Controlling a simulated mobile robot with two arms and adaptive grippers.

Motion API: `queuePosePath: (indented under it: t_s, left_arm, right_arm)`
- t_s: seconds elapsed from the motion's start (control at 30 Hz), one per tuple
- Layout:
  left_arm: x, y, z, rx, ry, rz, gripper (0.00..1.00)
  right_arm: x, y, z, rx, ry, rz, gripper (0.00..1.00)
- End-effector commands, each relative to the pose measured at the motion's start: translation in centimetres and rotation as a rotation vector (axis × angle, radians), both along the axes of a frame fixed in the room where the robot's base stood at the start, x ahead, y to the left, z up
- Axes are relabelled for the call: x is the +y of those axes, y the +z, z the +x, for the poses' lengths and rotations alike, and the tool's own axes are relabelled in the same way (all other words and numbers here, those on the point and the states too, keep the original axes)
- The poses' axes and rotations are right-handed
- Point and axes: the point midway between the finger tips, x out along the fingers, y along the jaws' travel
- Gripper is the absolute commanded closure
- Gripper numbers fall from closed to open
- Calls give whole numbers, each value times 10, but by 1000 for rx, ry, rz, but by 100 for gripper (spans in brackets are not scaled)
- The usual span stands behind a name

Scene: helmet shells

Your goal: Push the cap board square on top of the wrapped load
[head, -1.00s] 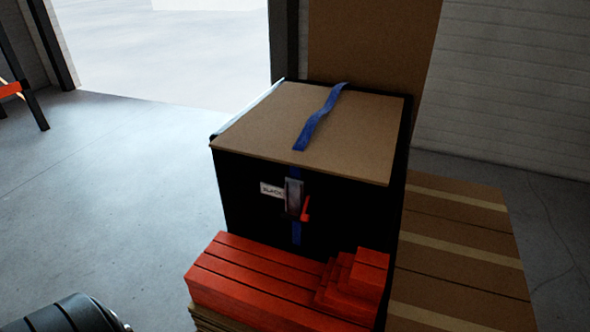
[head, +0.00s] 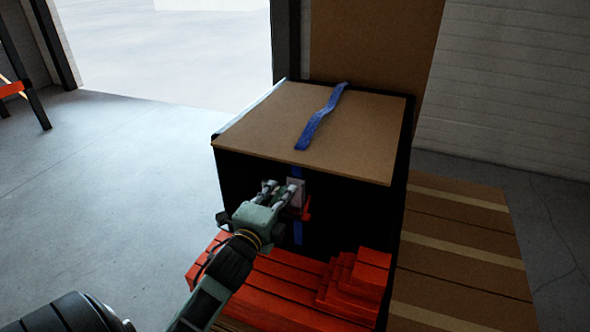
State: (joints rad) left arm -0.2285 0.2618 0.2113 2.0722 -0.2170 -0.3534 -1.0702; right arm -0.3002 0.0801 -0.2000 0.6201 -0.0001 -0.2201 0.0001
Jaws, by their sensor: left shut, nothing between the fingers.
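The cap board (head: 255,127) is a flat brown sheet on top of the black wrapped load (head: 350,215). The board sits slightly askew, with a pale strip showing along its left edge and black showing along its right edge. A blue strap (head: 318,120) lies over the board and runs down the front face. My left gripper (head: 282,187) is shut and empty in front of the load's front face, at the ratchet buckle (head: 297,190) with its red handle. I cannot tell whether it touches the buckle. My right gripper is not in view.
Red stepped blocks (head: 300,285) stand in front of the load, below my left arm. A slatted wooden pallet (head: 465,240) lies to the right. A tall brown panel (head: 370,45) stands behind the load. The floor (head: 110,190) to the left is clear.

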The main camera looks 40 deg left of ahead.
Motion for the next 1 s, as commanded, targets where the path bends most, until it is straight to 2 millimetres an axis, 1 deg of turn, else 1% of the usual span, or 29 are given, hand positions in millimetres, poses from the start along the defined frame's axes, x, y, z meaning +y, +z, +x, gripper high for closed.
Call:
queuePosePath:
  t_s: [0.03,0.2,0.3,0.4,0.5,0.63,1.0]
  left_arm:
    - [3,3,12,-2,0,-1,100]
    - [11,2,48,-1,0,-2,100]
    - [15,2,66,-1,0,-3,100]
    - [18,2,80,-1,0,-3,100]
    - [20,1,89,-1,-1,-3,100]
    - [22,0,95,1,-1,-3,100]
    - [22,-1,97,0,-1,-3,100]
  right_arm:
    - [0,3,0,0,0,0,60]
    - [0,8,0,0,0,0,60]
    - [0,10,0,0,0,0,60]
    - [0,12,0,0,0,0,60]
    - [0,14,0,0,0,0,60]
    - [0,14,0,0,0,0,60]
    - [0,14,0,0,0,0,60]
